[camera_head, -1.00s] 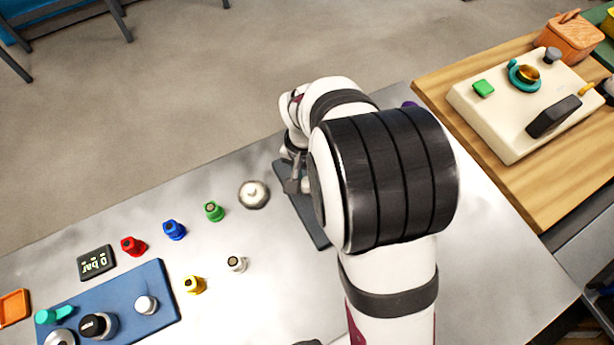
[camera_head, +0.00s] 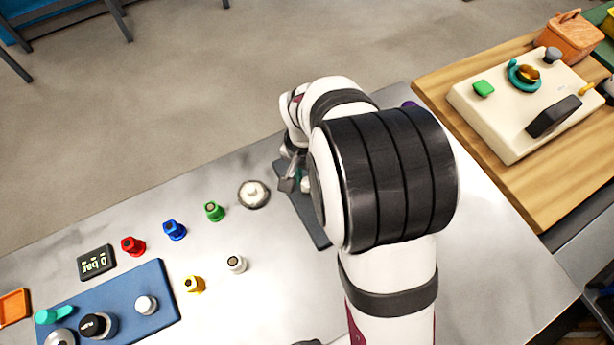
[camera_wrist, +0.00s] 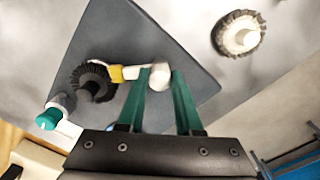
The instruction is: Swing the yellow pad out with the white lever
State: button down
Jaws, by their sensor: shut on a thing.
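In the wrist view, the white lever (camera_wrist: 133,73) runs across a dark grey plate (camera_wrist: 150,30) and ends in a round white knob (camera_wrist: 159,77). The small yellow pad (camera_wrist: 116,74) sits at the lever's other end, right beside a round black brush (camera_wrist: 92,82); I cannot tell whether they touch. My gripper (camera_wrist: 161,74) has its teal fingers on either side of the white knob and is shut on it. In the head view, my arm hides the pad, the brush and much of the plate (camera_head: 318,235).
A white-topped round brush (camera_head: 253,193) stands left of the plate. Several coloured knobs, a 0 bar display (camera_head: 96,262) and a blue panel (camera_head: 165,310) lie further left. A cream control box (camera_head: 490,120) stands on the wooden board at right.

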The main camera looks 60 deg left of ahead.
aim_at(307, 180)
jog(key=m, duration=1.1)
jog(key=shift+w+m, duration=0.1)
jog(key=shift+m, duration=0.2)
dwell(0.5)
jog(key=c, duration=0.6)
grip_release()
jog(key=shift+r, duration=0.15)
jog(key=r, duration=1.5)
jog(key=shift+a+r, duration=0.2)
jog(key=shift+r, duration=0.1)
jog(key=shift+w, duration=0.1)
